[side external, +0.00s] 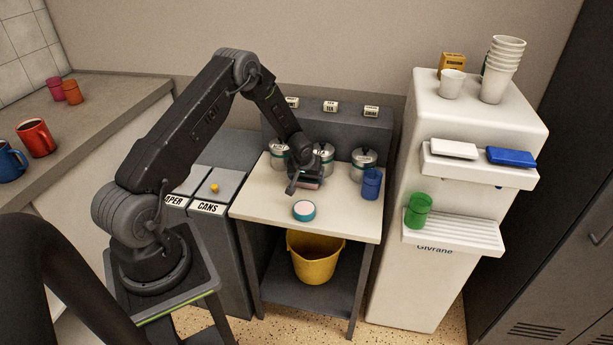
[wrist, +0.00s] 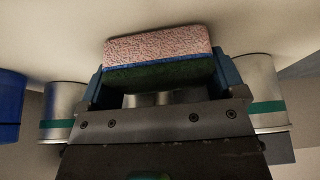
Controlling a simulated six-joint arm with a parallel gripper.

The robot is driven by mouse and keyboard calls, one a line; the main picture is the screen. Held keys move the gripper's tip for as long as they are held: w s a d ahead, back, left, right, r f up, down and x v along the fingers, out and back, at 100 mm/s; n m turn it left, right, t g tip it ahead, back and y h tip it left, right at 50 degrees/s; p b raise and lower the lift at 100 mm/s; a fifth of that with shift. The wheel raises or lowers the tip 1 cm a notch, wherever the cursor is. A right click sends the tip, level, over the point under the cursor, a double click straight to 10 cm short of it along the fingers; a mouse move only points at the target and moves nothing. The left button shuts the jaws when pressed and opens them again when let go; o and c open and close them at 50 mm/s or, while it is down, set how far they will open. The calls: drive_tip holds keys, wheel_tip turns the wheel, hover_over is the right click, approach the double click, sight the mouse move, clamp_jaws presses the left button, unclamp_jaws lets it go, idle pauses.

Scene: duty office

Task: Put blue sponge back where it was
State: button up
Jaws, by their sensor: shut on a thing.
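My gripper (side external: 305,186) is over the back middle of the cream-topped table (side external: 265,200), in front of the metal canisters. In the wrist view, my gripper (wrist: 160,75) is shut on a sponge (wrist: 158,45). The sponge has a speckled pinkish face, a thin blue band and a dark green layer. It lies crosswise between the blue fingers. In the side view, the held sponge (side external: 309,184) shows only as a small pinkish strip, partly hidden by my gripper. Whether it touches the tabletop I cannot tell.
Several canisters (side external: 362,165) line the table's back, with a blue cup (side external: 371,184) at right and a round teal-rimmed tin (side external: 304,211) in front. The white dispenser (side external: 425,280) carries a flat blue item (side external: 511,156), a white item (side external: 453,149) and a green cup (side external: 418,210).

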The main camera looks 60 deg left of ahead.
drive_tip(key=o, duration=0.6)
drive_tip(key=shift+f, duration=0.1)
drive_tip(key=shift+c, duration=0.2)
drive_tip(key=s+d+r+m, duration=0.1)
drive_tip(key=s+d+r, duration=0.3)
drive_tip(key=r, duration=0.6)
drive_tip(key=s+d+r+m+t, duration=0.1)
drive_tip(key=s+d+r, duration=0.1)
drive_tip(key=d+r, duration=0.65)
drive_tip(key=s+d+r+m, duration=0.1)
drive_tip(key=s+d+r, duration=0.2)
drive_tip(key=r, duration=0.8)
drive_tip(key=s+d+r+m+h, duration=0.1)
drive_tip(key=s+d+r+m, duration=0.1)
drive_tip(key=s+d, duration=0.2)
drive_tip(key=s+d+r+m+t+h, duration=0.1)
drive_tip(key=s+d+r+m, duration=0.1)
drive_tip(key=s+d, duration=0.3)
drive_tip(key=s+d+r+m+h, duration=0.1)
drive_tip(key=s+d+r+m, duration=0.1)
drive_tip(key=s, duration=0.7)
drive_tip(key=shift+d+r, duration=0.75)
drive_tip(key=shift+d, duration=0.45)
